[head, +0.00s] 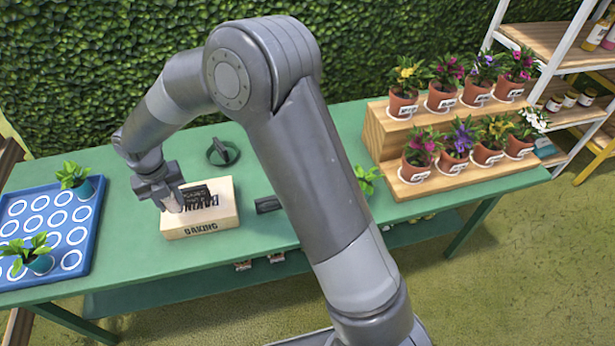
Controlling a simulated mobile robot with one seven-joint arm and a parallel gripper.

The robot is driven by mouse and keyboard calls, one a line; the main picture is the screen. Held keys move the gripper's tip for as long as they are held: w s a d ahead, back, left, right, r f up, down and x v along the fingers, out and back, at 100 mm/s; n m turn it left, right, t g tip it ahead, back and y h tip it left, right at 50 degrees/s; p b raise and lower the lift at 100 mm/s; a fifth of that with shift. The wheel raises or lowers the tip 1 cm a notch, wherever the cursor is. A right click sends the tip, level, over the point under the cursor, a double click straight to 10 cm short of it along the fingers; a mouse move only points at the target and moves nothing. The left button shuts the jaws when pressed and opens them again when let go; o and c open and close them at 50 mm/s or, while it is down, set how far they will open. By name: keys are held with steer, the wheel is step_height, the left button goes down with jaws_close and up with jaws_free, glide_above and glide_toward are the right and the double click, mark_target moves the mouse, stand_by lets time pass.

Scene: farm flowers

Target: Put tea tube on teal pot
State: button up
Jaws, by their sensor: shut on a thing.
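My gripper (172,204) is at the left side of the wooden box marked BAKING (205,226), pointing down. It is shut on a small pale thing, mostly hidden by the fingers; I cannot tell for sure that this is the tea tube, nor whether it touches the box. Two teal pots with green leafy plants stand on the blue tray at the left: the rear teal pot (85,190) and the front teal pot (40,264). Both are apart from my gripper, to its left.
The blue tray (98,210) has white rings. A dark round thing (222,152) and a dark block (268,205) lie on the green table. Several potted flowers stand on a stepped wooden stand (376,135) at right. My arm hides the table's middle.

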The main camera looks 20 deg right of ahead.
step_height(320, 180, up, 11)
steer(key=shift+w+d+r, duration=0.1)
steer(key=shift+d+r, duration=0.05)
steer(key=w+d+m, duration=0.3)
steer(key=d, duration=1.1)
steer(key=w+d+m, duration=0.2)
steer(key=w+d, duration=0.1)
steer(key=d, duration=1.2)
steer(key=s+d+m, duration=0.3)
steer(key=s+d, duration=0.2)
steer(key=d, duration=0.5)
steer(key=s+d+m, duration=0.2)
steer(key=s+d, duration=0.4)
steer(key=d, duration=0.5)
steer(key=s+d+m, duration=0.3)
steer(key=s+d, duration=0.2)
steer(key=d, duration=0.5)
glide_above(363, 183)
step_height(363, 183, down, 12)
steer(key=shift+f, duration=2.15)
